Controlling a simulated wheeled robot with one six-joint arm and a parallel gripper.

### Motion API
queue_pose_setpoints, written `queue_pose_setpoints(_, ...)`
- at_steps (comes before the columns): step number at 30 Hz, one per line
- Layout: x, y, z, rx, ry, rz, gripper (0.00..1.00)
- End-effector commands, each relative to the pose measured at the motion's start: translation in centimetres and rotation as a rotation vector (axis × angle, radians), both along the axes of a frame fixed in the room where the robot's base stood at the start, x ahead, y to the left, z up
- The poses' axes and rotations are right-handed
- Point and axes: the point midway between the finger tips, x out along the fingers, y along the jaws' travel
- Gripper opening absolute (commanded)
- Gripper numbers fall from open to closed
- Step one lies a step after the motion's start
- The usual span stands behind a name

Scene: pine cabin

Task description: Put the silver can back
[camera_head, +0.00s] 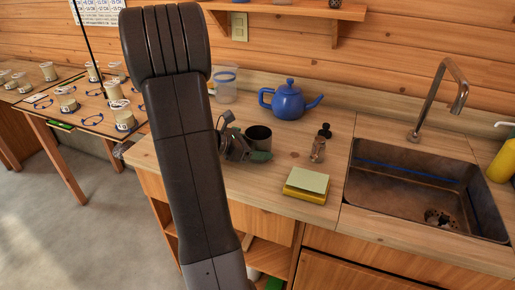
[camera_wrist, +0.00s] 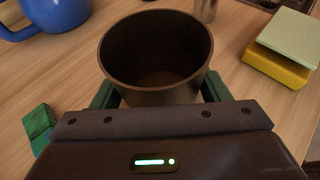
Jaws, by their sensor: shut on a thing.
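The silver can (camera_head: 258,136) is an open, empty cylinder that looks dark grey and metallic. It is upright at the wooden counter; whether its base touches the wood is hard to tell. My gripper (camera_head: 245,153) is around it, seen from the side and partly covered by my arm. In the wrist view the can (camera_wrist: 156,50) sits between the two green fingers of my gripper (camera_wrist: 158,92), which is shut on it. The can's lower front is hidden behind the gripper body.
A blue teapot (camera_head: 288,102) stands behind the can. A small dark-topped bottle (camera_head: 318,148) and a yellow block with a pale green top (camera_head: 306,184) are to the right, before the sink (camera_head: 420,195). A clear container (camera_head: 225,86) stands at the back. A green block (camera_wrist: 38,122) lies left.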

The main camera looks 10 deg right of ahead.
Motion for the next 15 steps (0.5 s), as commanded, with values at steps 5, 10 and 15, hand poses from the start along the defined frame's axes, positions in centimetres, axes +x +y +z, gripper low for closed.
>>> queue_pose_setpoints(5, 0.03, 0.00, 0.01, 0.000, -0.003, 0.000, 0.28)
queue_pose_setpoints(10, 0.03, 0.01, -0.39, -0.001, -0.002, 0.000, 0.28)
queue_pose_setpoints(15, 0.02, 0.01, -0.44, 0.000, -0.002, 0.000, 0.90)
